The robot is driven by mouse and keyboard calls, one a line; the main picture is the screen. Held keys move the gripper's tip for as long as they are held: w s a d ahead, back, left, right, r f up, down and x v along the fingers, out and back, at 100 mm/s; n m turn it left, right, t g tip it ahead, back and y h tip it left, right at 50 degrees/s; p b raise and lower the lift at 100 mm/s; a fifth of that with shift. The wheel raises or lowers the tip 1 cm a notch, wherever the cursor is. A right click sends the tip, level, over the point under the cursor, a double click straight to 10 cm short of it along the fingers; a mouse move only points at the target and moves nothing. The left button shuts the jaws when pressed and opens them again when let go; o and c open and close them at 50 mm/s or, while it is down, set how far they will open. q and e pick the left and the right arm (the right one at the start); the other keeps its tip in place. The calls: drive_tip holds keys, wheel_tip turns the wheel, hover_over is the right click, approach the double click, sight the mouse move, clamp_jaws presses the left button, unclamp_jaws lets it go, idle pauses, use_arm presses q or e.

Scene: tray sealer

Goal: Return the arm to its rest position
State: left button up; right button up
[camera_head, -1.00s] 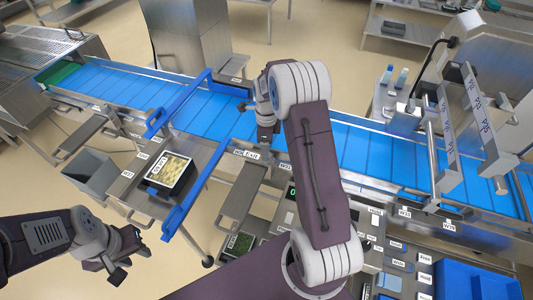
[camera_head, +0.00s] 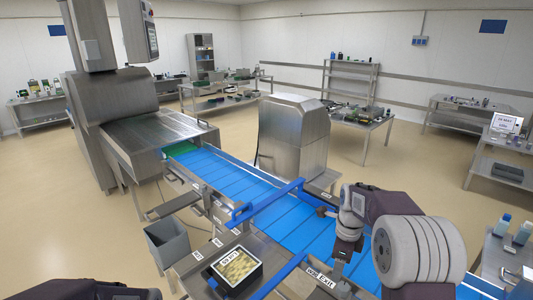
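My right arm comes in at the lower right and bends over the blue conveyor belt (camera_head: 225,180). Only a dark link of my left arm shows at the bottom left edge; the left gripper is out of view.
A black tray with yellowish food (camera_head: 236,268) sits on the steel side table below the belt. A grey bin (camera_head: 168,245) stands left of it. A steel cabinet (camera_head: 293,135) stands behind the belt. A steel machine (camera_head: 160,135) is at the belt's left end. Open floor lies beyond.

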use_arm(q)
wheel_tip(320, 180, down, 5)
drive_tip(key=b, duration=0.3)
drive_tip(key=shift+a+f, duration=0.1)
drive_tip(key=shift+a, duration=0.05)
use_arm(e)
drive_tip(key=s+a+f+n, duration=0.4)
drive_tip(key=s+n, duration=0.5)
drive_tip(key=n, duration=0.3)
drive_tip(key=s+a+f+n, duration=0.4)
drive_tip(key=s+f+n, duration=0.3)
drive_tip(key=n, duration=0.5)
drive_tip(key=shift+s+t, duration=0.3)
drive_tip(key=shift+s, duration=0.65)
